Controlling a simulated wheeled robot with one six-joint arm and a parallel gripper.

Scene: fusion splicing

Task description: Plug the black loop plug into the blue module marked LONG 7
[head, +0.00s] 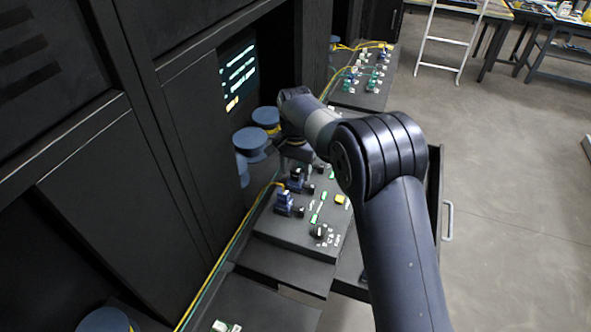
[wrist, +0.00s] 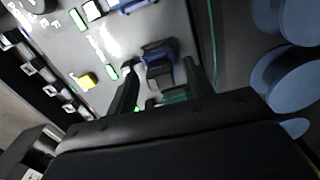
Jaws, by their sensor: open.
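Blue modules stand on the grey panel in the head view, one nearer (head: 284,204) and one farther (head: 296,181). Their markings are too small to read, so I cannot tell which is LONG 7. In the wrist view my gripper (wrist: 160,80) is open, its two dark fingers on either side of a dark block (wrist: 160,74). A blue module (wrist: 155,50) is right beside that block. The block may be the black loop plug, but its loop cannot be made out. Contact with the fingers cannot be told. In the head view my arm hides the fingertips.
Blue spools (head: 250,143) are close to the left of my wrist. Yellow and green fibres run along the panel's left edge. Dark cabinet walls stand at left.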

